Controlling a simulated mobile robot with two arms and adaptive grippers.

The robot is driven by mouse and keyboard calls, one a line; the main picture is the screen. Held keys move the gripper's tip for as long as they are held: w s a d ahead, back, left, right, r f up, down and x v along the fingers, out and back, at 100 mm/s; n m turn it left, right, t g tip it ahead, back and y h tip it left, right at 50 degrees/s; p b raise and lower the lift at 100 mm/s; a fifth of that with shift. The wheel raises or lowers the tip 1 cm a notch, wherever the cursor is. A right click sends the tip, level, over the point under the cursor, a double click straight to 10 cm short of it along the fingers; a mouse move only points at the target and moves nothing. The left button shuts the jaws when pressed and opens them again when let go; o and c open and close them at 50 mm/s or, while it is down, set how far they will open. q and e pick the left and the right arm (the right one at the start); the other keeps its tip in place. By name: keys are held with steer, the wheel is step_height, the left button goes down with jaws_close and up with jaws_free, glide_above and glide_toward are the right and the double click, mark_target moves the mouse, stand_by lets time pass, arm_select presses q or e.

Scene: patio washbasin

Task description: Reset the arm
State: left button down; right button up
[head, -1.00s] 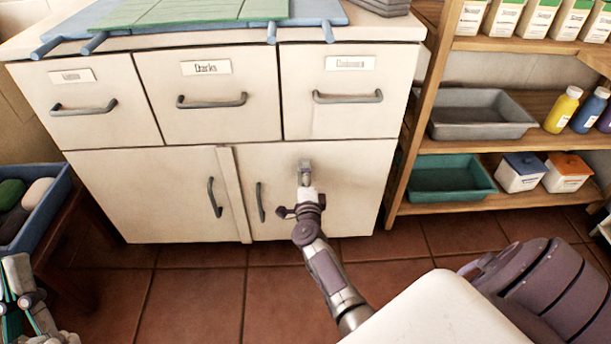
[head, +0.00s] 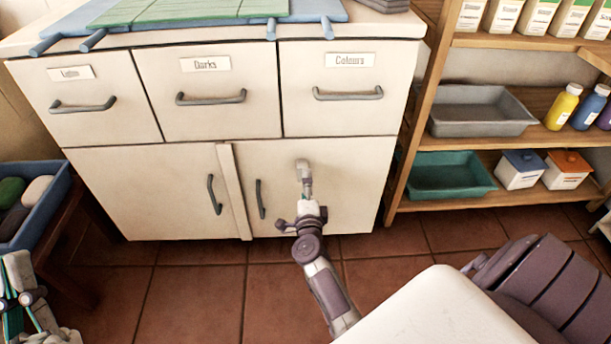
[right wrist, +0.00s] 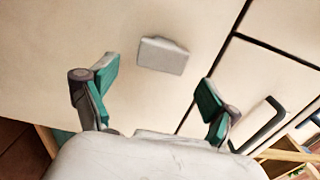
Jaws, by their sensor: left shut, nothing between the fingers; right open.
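My left gripper (head: 14,302), with pale links and teal pads, is shut and empty at the lower left edge of the head view, partly cut off. My right arm (head: 326,285) reaches from the lower right toward the cabinet. Its gripper (head: 305,183) is seen narrowly from behind in front of the right door. In the right wrist view the teal fingers (right wrist: 158,80) are spread wide with nothing between them. The pale cabinet front lies beyond, with a small grey block (right wrist: 163,55) that I cannot identify.
The white cabinet (head: 335,165) has closed drawers and doors with grey handles (head: 347,94). A wooden shelf (head: 470,203) with trays, bottles and boxes stands at right. A blue bin (head: 50,205) stands at left. Tiled floor (head: 200,290) lies clear in front.

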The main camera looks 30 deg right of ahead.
steer(key=shift+v, duration=1.25)
